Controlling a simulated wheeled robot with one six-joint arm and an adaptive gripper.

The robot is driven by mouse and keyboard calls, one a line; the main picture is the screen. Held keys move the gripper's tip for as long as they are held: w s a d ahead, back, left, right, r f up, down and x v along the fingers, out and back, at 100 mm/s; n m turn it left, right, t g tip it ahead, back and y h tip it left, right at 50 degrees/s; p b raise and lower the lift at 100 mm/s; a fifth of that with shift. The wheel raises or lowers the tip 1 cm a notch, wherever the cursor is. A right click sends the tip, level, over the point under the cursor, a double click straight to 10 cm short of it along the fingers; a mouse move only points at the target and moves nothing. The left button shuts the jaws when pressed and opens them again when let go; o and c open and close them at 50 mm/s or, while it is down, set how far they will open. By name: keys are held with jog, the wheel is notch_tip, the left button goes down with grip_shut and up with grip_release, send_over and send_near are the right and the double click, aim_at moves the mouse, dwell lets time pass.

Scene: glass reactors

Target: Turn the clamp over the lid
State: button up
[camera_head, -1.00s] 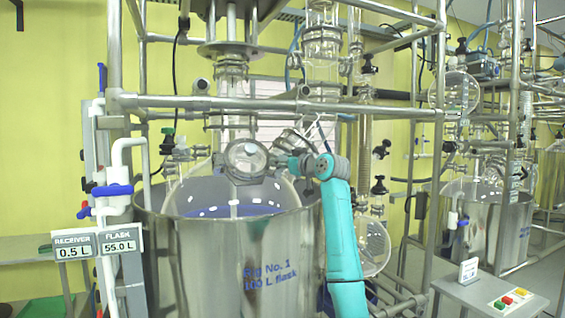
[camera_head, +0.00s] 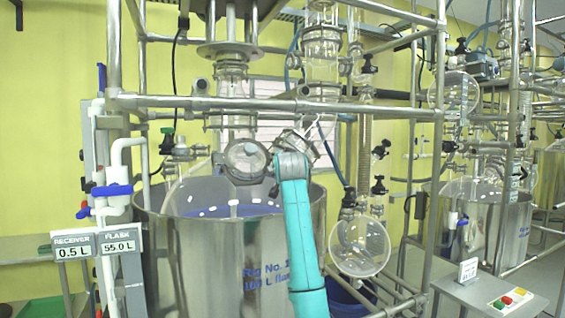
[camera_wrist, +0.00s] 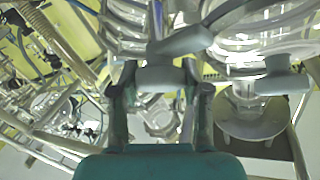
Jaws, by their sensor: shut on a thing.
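The lid (camera_head: 246,160) is a round, clear disc in a grey ring on the slanted front port of the big glass flask, in the head view. My gripper is hidden behind my teal arm there, just right of the lid. In the wrist view my gripper (camera_wrist: 163,80) has its fingers closed on a grey piece, which I take to be the clamp (camera_wrist: 183,43). A grey bar of it slants up to the right. How far the clamp lies over the lid cannot be told, as my arm covers that spot.
A steel bath (camera_head: 205,265) surrounds the flask. A horizontal frame pipe (camera_head: 330,106) runs above the lid. A round glass receiver (camera_head: 360,246) hangs right of my arm. A blue-handled white valve pipe (camera_head: 112,190) stands at the left.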

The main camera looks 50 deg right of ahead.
jog(key=m+g+h, duration=0.1)
jog(key=m+g, duration=0.3)
jog(key=m, duration=0.1)
jog(key=shift+m, duration=0.4)
jog(key=shift+m+g+y, duration=0.3)
jog(key=shift+m+g, duration=1.2)
jog(key=shift+m, duration=0.7)
jog(key=shift+f, duration=0.1)
jog(key=o, duration=1.1)
jog(key=shift+o, duration=0.2)
jog(key=v, duration=1.2)
